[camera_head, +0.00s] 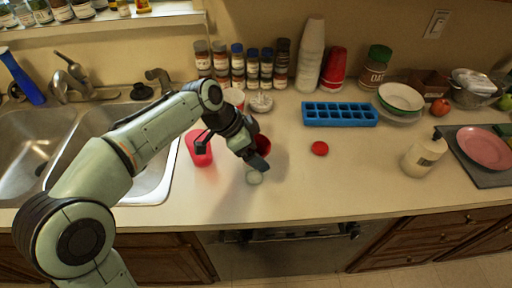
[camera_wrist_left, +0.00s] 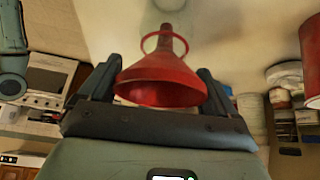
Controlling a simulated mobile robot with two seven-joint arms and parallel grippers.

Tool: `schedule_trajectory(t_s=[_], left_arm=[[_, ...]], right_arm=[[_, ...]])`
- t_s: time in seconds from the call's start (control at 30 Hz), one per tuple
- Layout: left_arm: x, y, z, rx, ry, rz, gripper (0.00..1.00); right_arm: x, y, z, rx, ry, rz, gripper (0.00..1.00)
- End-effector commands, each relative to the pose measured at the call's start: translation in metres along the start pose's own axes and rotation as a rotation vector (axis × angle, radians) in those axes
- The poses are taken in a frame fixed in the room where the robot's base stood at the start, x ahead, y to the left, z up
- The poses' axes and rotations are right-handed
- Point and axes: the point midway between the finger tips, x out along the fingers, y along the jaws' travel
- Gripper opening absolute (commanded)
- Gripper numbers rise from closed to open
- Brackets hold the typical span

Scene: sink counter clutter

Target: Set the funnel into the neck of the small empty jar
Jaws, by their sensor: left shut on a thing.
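The red funnel (camera_head: 263,145) is held in my left gripper (camera_head: 258,160) above the counter. In the left wrist view the funnel (camera_wrist_left: 163,82) sits between the two fingers, its wide mouth toward the camera and its spout pointing away. The gripper (camera_wrist_left: 160,85) is shut on it. The gripper partly hides the funnel there, and I cannot see the spout against the jar's neck. My right gripper is not in view.
A red cup (camera_head: 198,150) stands left of the gripper by the sink (camera_head: 150,185). A red lid (camera_head: 320,148) and a blue ice tray (camera_head: 340,114) lie to the right. Spice jars (camera_head: 238,68) line the wall.

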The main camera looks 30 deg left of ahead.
Motion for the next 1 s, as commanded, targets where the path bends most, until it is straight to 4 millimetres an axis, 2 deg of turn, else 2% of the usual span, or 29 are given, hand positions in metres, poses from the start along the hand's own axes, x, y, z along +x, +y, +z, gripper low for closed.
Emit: schedule_trajectory(t_s=[0.1,0.13,0.17,0.4,0.53,0.67,1.0], left_arm=[[0.0,0.0,0.0,0.0,0.0,0.0,0.76],[0.0,0.0,0.0,0.0,0.0,0.0,0.94],[0.0,0.0,0.0,0.0,0.0,0.0,1.0],[-0.001,0.0,0.0,0.0,0.0,0.0,1.0],[-0.011,0.0,-0.001,0.0,0.001,-0.002,1.0],[-0.035,-0.001,-0.001,0.0,0.003,-0.005,1.0],[-0.109,0.0,-0.001,0.0,0.003,-0.003,1.0]], right_arm=[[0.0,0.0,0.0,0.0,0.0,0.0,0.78],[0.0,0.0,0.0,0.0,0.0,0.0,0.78],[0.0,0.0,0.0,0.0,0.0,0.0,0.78],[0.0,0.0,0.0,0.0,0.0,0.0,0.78],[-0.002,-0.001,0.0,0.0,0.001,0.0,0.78],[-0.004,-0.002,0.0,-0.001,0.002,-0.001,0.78],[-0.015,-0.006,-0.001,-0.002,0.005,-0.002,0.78]])
